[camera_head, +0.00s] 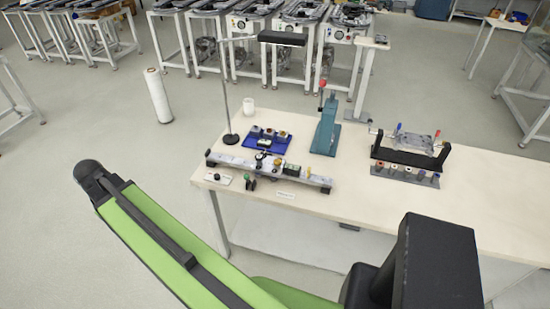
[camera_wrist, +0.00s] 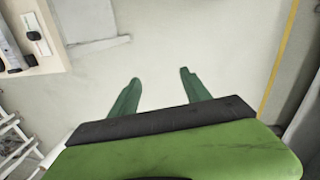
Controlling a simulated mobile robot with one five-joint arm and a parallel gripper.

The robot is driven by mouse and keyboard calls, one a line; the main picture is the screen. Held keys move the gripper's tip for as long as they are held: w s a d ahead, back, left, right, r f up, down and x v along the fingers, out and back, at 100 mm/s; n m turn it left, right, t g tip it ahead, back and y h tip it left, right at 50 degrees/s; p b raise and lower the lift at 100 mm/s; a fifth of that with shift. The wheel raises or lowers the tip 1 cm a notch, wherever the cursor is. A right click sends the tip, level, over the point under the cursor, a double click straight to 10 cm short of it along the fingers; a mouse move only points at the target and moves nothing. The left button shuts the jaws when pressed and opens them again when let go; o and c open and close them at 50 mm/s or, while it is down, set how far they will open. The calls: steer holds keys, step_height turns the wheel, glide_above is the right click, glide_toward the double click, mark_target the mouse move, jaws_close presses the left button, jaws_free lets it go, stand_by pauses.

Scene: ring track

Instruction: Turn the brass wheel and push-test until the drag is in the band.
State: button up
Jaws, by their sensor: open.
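A long low fixture (camera_head: 270,171) lies along the front left of the cream workbench (camera_head: 370,200) in the head view. It carries several small parts, among them a small brass-coloured piece (camera_head: 277,161) and a round dial (camera_head: 260,156); I cannot tell for sure which is the brass wheel. My gripper (camera_wrist: 158,75) shows in the wrist view with its two green fingers apart and nothing between them. It hangs over bare floor, away from the bench, whose corner (camera_wrist: 50,62) shows at the upper left there. My gripper's fingers do not show in the head view.
Behind the fixture are a blue tray (camera_head: 267,141), a lamp stand (camera_head: 229,138), a white cup (camera_head: 249,112) and a teal press (camera_head: 325,130). A black rack (camera_head: 408,153) stands to the right. A white roll (camera_head: 158,96) stands on the floor. The bench's front edge is partly clear.

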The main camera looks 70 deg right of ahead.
steer(key=s+d+r+n+g+h+p, duration=0.1)
steer(key=s+d+r, duration=0.15)
steer(key=d, duration=0.85)
steer(key=s+d+r+n+p, duration=0.1)
steer(key=s+d+r+p, duration=0.15)
steer(key=d, duration=0.85)
step_height(320, 180, up, 2)
steer(key=n+g, duration=0.2)
steer(key=n, duration=0.2)
glide_above(278, 161)
steer(key=w+a, duration=0.5)
steer(key=shift+h, duration=0.4)
steer(key=b+x, duration=1.4)
steer(key=x, duration=0.2)
steer(key=shift+s+r, duration=0.1)
steer(key=shift+r, duration=0.1)
steer(key=shift+c, duration=0.3)
